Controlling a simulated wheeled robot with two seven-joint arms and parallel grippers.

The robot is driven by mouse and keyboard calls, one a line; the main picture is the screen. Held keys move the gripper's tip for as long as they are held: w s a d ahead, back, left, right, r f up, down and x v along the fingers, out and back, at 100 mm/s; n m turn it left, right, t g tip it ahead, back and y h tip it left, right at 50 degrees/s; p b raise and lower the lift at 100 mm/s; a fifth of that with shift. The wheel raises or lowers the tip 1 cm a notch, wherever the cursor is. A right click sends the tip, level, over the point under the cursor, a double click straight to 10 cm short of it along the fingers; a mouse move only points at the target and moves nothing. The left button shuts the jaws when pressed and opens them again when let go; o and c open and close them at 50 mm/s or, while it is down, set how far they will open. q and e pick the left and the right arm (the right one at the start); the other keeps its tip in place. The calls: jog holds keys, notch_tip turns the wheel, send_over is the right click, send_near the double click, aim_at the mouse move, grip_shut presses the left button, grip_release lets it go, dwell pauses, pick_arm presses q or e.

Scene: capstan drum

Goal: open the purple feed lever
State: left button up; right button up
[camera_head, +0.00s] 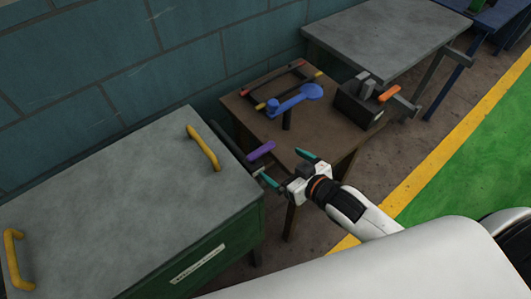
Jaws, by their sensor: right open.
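The purple feed lever (262,151) is a short purple handle at the left edge of the small brown table, beside a dark bar. My right gripper (288,168), white and black with teal fingertips, is just in front of and to the right of the lever. Its fingers are spread apart and nothing is between them. One fingertip is near the lever's lower side; I cannot tell whether it touches. My left gripper is not in view.
The brown table (243,117) carries a blue crank (297,99), red and yellow-tipped bars, and a dark block with an orange handle (389,93). A green cabinet with a grey top (110,205) and yellow handles stands close on the left. A grey table (390,35) stands behind right.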

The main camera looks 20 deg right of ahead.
aim_at(264, 152)
jog(key=x, duration=0.8)
jog(key=shift+f, duration=0.15)
jog(key=shift+c, duration=0.2)
